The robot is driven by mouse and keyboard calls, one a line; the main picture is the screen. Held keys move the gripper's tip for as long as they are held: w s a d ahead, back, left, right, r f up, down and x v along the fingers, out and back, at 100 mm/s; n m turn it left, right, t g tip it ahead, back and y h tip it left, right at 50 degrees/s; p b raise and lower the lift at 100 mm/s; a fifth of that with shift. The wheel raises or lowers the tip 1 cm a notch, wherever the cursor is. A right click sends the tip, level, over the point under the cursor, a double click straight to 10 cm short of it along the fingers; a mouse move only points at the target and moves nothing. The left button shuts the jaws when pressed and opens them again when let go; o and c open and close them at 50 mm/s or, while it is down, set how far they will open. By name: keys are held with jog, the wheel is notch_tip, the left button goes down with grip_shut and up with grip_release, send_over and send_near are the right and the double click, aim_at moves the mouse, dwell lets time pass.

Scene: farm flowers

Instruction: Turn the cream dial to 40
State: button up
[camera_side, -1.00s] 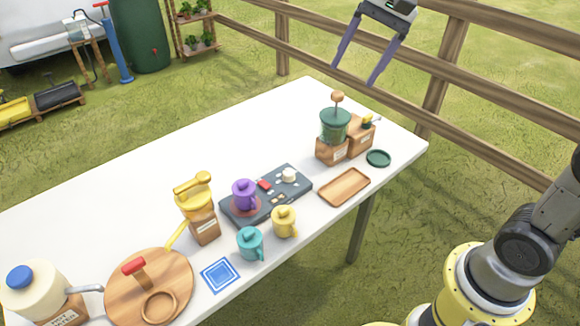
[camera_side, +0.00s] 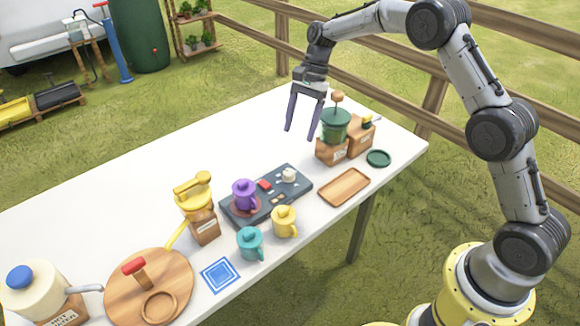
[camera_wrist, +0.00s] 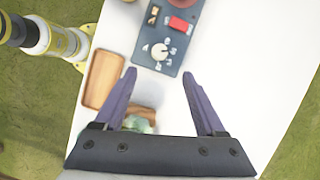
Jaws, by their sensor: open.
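The cream dial (camera_side: 289,175) is a small round knob near the right end of the dark control panel (camera_side: 262,212). In the wrist view the dial (camera_wrist: 159,51) sits on the panel (camera_wrist: 146,37), ahead of my fingers, with small white marks around it too small to read. My gripper (camera_side: 302,135) is open and empty, pointing down above the table, behind and above the dial and apart from it. In the wrist view my gripper's fingers (camera_wrist: 160,80) are spread wide. A purple mug (camera_side: 244,194) stands on the panel's left part, and a red switch (camera_side: 265,185) is beside the dial.
A green-topped grinder (camera_side: 335,128) and a wooden box (camera_side: 360,138) stand right of my gripper. A wooden tray (camera_side: 344,187), yellow mug (camera_side: 284,222) and teal mug (camera_side: 250,244) lie near the front edge. The table (camera_side: 150,190) behind the panel is clear.

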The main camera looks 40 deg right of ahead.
aim_at(289, 171)
jog(key=x, duration=1.1)
jog(key=shift+a+f, duration=0.1)
jog(key=shift+f, duration=0.25)
grip_shut()
